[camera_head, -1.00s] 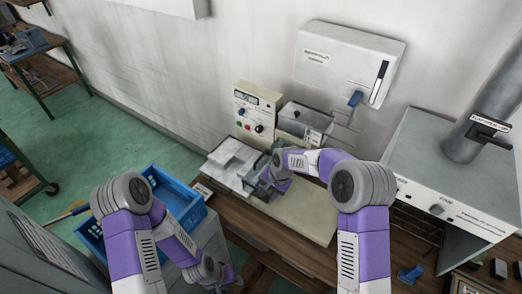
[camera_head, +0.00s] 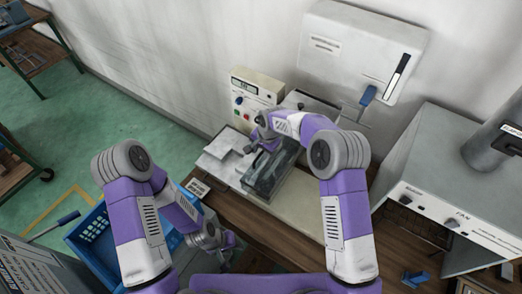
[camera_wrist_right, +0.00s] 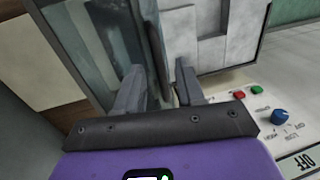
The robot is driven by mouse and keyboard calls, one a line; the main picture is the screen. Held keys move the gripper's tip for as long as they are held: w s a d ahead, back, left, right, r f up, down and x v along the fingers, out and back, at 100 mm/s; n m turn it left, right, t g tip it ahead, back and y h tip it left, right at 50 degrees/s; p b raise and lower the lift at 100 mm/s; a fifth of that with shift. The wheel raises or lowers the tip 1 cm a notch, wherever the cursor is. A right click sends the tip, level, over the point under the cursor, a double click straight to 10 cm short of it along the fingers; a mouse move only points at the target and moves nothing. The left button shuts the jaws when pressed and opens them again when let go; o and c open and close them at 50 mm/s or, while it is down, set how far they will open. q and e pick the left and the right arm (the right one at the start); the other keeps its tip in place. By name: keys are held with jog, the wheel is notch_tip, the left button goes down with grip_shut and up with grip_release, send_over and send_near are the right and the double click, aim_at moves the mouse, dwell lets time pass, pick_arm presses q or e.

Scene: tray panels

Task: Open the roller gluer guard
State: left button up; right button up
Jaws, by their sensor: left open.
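The roller gluer guard (camera_head: 270,172) is a clear grey panel on the gluer bench, in the middle of the head view. In the right wrist view the guard (camera_wrist_right: 88,40) fills the upper left, with a dark edge bar. My right gripper (camera_head: 262,142) is at the guard's far left end. In the wrist view the right gripper's fingers (camera_wrist_right: 160,90) stand apart on either side of the dark bar; whether they press on it is unclear. My left gripper (camera_head: 222,246) is open and empty, low in front of the bench beside the blue crate.
A control box (camera_head: 252,100) with coloured buttons stands behind the guard; its panel is close to my right fingers. A white wall cabinet (camera_head: 362,55) and a grey oven-like unit (camera_head: 440,180) are at the right. A blue crate (camera_head: 95,235) is at the lower left.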

jog(key=shift+s+f, duration=0.15)
grip_shut()
dwell(0.4)
